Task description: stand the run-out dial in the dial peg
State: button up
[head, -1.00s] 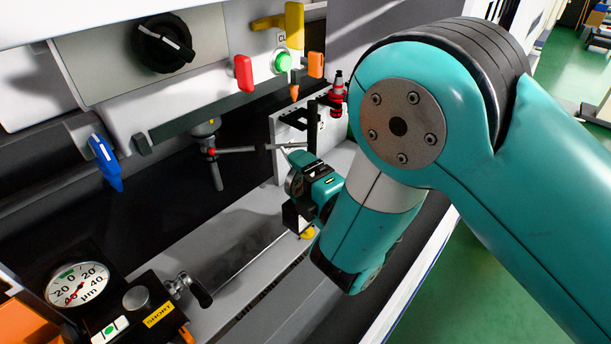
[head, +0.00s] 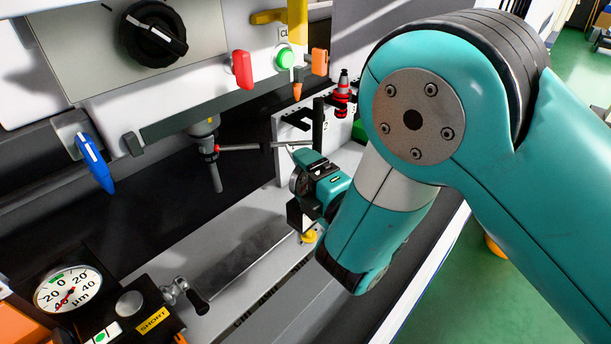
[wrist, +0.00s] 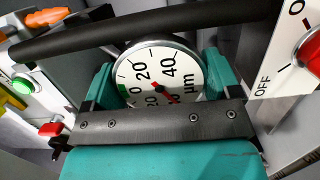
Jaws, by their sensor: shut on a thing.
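The run-out dial (wrist: 158,78) has a round white face with a silver rim, black numbers and a red needle. It fills the middle of the wrist view, between the teal jaws of my gripper (wrist: 165,90), which is shut on it. A dark bar crosses the wrist view above the dial. In the head view my gripper (head: 308,188) is beyond the forearm, and a dark round part of the dial (head: 298,182) shows at its left end. A black upright post (head: 318,122) stands just above the gripper. I cannot tell which part is the dial peg.
A pale plate (head: 284,160) stands behind the gripper, with a red-and-black tool (head: 342,90) near it. A probe with a thin arm (head: 212,152) hangs to the left. Another dial (head: 68,290) and a SHORT-labelled box (head: 150,322) are at lower left.

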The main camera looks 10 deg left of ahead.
aim_at(305, 191)
jog(key=shift+f+b, duration=1.9)
jog(key=shift+f, duration=0.05)
jog(key=shift+f+b, duration=1.2)
dwell(0.5)
dwell(2.0)
jog(key=o, duration=1.7)
jog(key=shift+f, duration=0.25)
jog(key=shift+s+d, duration=0.1)
jog(key=shift+s, duration=0.05)
